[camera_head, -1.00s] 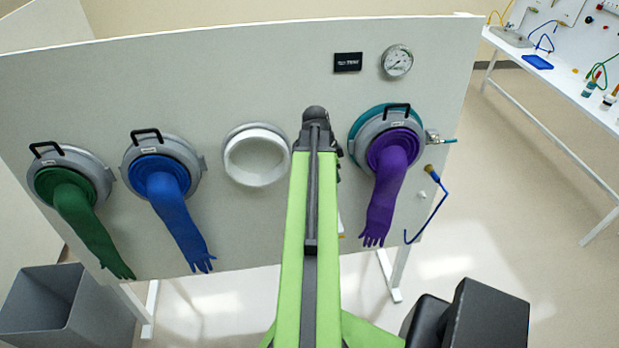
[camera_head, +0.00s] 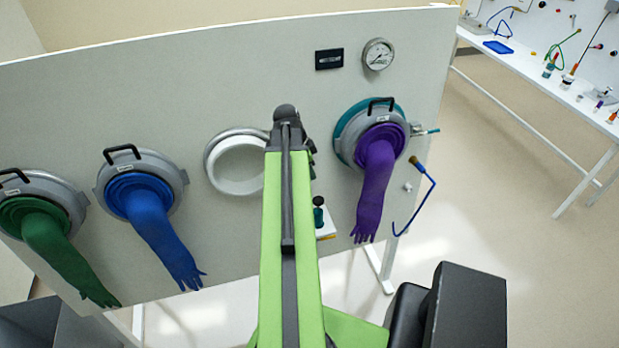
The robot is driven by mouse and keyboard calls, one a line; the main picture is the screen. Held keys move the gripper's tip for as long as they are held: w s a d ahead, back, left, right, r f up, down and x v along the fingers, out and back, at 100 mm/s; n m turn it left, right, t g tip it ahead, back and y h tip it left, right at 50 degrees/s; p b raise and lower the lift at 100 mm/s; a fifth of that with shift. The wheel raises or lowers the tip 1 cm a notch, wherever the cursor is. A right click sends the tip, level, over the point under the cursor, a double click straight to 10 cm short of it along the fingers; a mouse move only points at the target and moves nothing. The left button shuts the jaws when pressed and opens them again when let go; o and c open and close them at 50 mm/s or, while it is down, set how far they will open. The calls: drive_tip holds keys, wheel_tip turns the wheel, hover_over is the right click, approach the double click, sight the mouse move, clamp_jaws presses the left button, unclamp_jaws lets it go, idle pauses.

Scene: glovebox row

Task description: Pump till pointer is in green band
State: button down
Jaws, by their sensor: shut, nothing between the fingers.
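The round pressure gauge (camera_head: 378,54) with a white face is on the upper right of the pale panel. Its pointer and any green band are too small to read. What looks like a small pump, with a dark knob (camera_head: 318,215) above a white base (camera_head: 326,229), shows just right of my green arm. The arm hides part of it. My arm rises through the middle of the view, and its far end is in front of the panel. My gripper is hidden behind the arm, so its fingers and their distance from the knob cannot be seen.
The panel (camera_head: 70,115) carries green (camera_head: 58,255), blue (camera_head: 155,225) and purple (camera_head: 375,190) gloves and an open white port (camera_head: 235,168). A blue hooked hose (camera_head: 428,195) hangs at right. A grey bin (camera_head: 45,325) stands lower left. A white bench (camera_head: 560,105) stands at far right, with open floor before it.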

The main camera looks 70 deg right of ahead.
sight(315, 201)
drive_tip(key=b+x, duration=0.6)
drive_tip(key=x, duration=0.1)
drive_tip(key=b+x, duration=0.3)
drive_tip(key=x, duration=0.1)
drive_tip(key=shift+w+a+f, duration=0.1)
drive_tip(key=shift+w+a, duration=0.2)
drive_tip(key=shift+w, duration=0.1)
drive_tip(key=shift+f+b, duration=0.25)
drive_tip(key=shift+b, duration=0.25)
wheel_tip(315, 201, down, 5)
drive_tip(key=b, duration=0.4)
drive_tip(key=shift+r+b, duration=0.1)
drive_tip(key=shift+b, duration=0.3)
drive_tip(key=shift+a+r, duration=0.2)
drive_tip(key=shift+a, duration=0.05)
drive_tip(key=shift+f, duration=0.1)
